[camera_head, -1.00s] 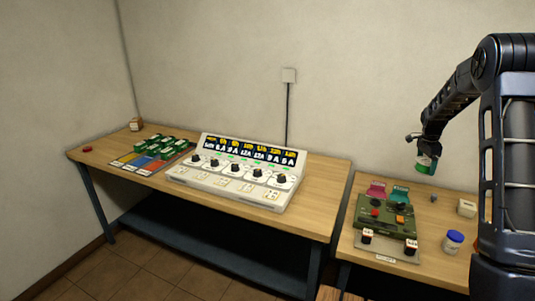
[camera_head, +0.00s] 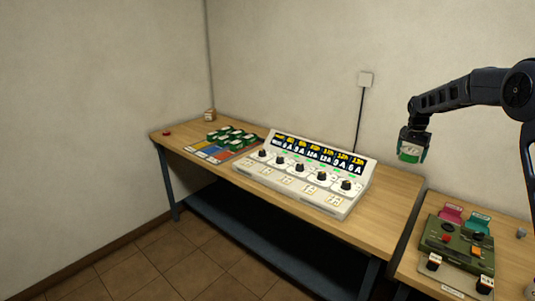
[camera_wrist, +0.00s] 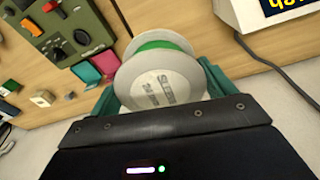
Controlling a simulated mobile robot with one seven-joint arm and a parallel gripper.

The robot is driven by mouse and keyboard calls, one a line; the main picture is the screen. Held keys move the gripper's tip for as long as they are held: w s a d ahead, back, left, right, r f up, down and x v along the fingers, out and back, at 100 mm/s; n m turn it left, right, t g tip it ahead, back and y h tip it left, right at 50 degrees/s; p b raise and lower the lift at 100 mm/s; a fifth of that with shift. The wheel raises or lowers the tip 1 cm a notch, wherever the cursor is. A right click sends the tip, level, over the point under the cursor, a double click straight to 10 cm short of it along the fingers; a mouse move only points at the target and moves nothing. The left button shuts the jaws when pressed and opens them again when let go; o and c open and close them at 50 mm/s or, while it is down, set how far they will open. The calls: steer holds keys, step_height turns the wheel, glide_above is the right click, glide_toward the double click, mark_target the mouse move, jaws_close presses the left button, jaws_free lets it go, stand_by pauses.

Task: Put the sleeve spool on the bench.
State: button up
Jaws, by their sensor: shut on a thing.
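The sleeve spool (camera_wrist: 160,80) is white with a green band and printed lettering on its flat face. In the wrist view it sits between the two teal fingers of my gripper (camera_wrist: 165,85), which is shut on it. In the head view my gripper (camera_head: 412,148) holds the spool (camera_head: 409,153) in the air, in front of the wall above the right end of the long wooden bench (camera_head: 395,205). The spool is clear of any surface. A second wooden bench (camera_head: 408,270) stands at the lower right, with a narrow gap between the two.
A white panel with dials and displays (camera_head: 310,170) fills the middle of the long bench. Left of it are a coloured mat (camera_head: 205,152) with several green blocks, a red button (camera_head: 167,133) and a small box (camera_head: 209,115). A green tester (camera_head: 455,240) stands on the right bench.

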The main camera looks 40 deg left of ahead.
mark_target(394, 198)
steer(key=shift+s+a+r+n, duration=0.1)
steer(key=shift+s+a+n, duration=0.2)
steer(key=shift+a, duration=0.55)
step_height(394, 198, down, 20)
stand_by(0.4)
steer(key=o, duration=1)
step_height(394, 198, up, 12)
steer(key=s, duration=0.1)
steer(key=shift+s, duration=0.2)
